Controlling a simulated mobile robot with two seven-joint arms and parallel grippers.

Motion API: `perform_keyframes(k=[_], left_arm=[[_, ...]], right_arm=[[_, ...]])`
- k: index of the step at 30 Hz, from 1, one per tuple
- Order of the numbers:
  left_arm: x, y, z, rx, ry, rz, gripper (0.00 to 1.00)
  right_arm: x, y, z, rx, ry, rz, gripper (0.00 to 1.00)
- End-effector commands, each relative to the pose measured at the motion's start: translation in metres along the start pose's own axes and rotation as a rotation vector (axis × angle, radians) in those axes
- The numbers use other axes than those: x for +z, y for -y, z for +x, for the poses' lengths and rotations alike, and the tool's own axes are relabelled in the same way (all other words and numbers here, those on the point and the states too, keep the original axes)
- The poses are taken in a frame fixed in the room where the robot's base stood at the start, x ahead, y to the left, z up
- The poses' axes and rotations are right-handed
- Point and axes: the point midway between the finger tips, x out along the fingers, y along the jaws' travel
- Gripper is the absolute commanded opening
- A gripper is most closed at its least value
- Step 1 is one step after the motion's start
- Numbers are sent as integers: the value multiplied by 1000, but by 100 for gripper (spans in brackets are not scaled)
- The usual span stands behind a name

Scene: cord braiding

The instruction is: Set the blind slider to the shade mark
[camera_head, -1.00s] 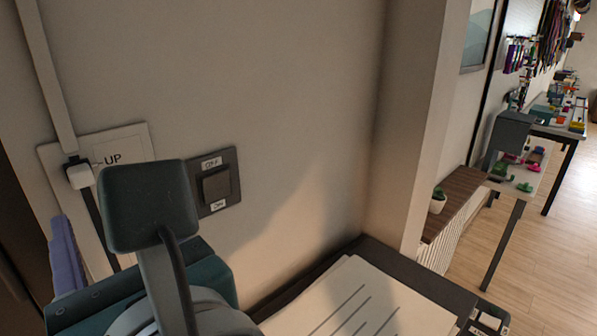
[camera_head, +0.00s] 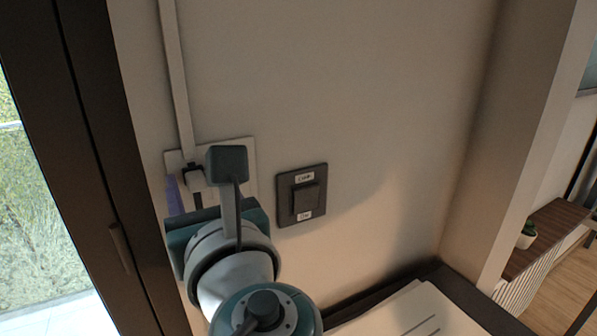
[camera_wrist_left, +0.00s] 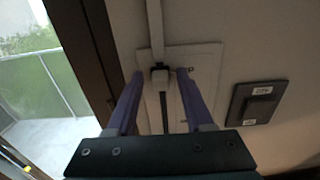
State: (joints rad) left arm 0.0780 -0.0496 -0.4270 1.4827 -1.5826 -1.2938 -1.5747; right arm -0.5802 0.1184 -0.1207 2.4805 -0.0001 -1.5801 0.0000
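The knob also shows in the wrist view (camera_wrist_left: 160,76). The plate's marks are hidden or too small to read, so I cannot tell the shade mark. My left gripper (camera_wrist_left: 159,82) is open; its two purple fingers reach toward the plate, one on each side of the knob, with gaps visible. In the head view my own wrist hides most of the gripper and the lower plate. My right gripper is out of view.
A dark wall switch (camera_head: 302,197) with small labels is right of the plate. A pale vertical strip (camera_head: 175,75) runs up from the knob. A dark-framed window (camera_head: 100,150) is at left. White sheets (camera_head: 405,312) lie at the bottom; a wall corner stands at right.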

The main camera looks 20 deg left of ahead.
Motion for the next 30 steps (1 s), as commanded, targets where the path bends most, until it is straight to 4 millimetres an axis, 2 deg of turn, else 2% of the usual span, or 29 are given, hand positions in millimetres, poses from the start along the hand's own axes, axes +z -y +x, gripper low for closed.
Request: perform_keyframes(k=[2, 13, 30], left_arm=[[0, 0, 0, 0, 0, 0, 42], [0, 0, 0, 0, 0, 0, 0], [0, 0, 0, 1, 0, 0, 0]], right_arm=[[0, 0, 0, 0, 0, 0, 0], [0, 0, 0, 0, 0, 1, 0], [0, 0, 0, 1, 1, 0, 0]])
